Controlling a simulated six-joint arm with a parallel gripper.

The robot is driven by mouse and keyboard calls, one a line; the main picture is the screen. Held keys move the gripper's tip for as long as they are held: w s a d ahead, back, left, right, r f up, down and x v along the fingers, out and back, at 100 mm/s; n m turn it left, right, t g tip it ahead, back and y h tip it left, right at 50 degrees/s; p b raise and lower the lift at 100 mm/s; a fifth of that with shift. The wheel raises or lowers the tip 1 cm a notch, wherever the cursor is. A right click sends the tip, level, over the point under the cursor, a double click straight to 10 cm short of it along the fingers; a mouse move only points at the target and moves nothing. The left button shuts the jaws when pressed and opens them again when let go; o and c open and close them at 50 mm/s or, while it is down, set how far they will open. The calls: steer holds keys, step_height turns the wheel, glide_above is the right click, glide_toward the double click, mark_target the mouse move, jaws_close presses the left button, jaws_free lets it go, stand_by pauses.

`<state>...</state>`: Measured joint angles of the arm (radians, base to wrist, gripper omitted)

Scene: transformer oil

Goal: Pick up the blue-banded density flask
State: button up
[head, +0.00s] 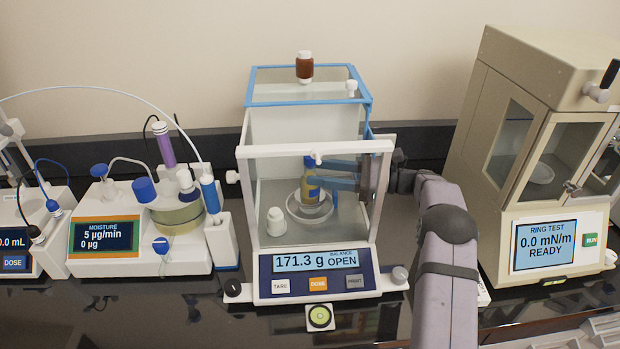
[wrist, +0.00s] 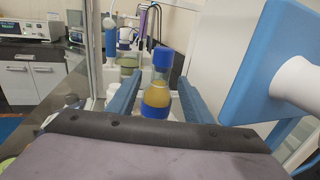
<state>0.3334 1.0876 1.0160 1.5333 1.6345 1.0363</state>
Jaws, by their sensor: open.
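The blue-banded density flask (head: 311,188) stands upright on the round weighing pan (head: 295,211) inside the glass balance. In the wrist view, the flask (wrist: 156,97) has a blue cap, yellowish liquid and a blue band low on its body. My gripper (head: 312,171) reaches in from the right side of the balance, its blue fingers level with the flask. In the wrist view my gripper (wrist: 162,80) is open, with one finger on each side of the flask and gaps visible. The flask's lowest part is hidden by my gripper's dark edge there.
The balance (head: 318,287) reads 171.3 g and OPEN. A small white container (head: 275,222) stands inside, left of the pan. A brown bottle (head: 304,68) sits on the balance top. The moisture titrator (head: 110,235) is left, the ring test cabinet (head: 540,150) right.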

steer(key=shift+a, duration=0.25)
jaws_close()
steer(key=shift+r, duration=0.1)
steer(key=shift+r+b, duration=0.3)
steer(key=shift+b, duration=0.25)
steer(key=shift+a+r, duration=0.15)
steer(key=shift+a, duration=0.1)
steer(key=a+b, duration=0.2)
steer(key=a, duration=0.3)
steer(key=f+b+v, duration=0.2)
steer(key=b+v, duration=0.2)
steer(key=v, duration=1.2)
steer(key=shift+b, duration=0.4)
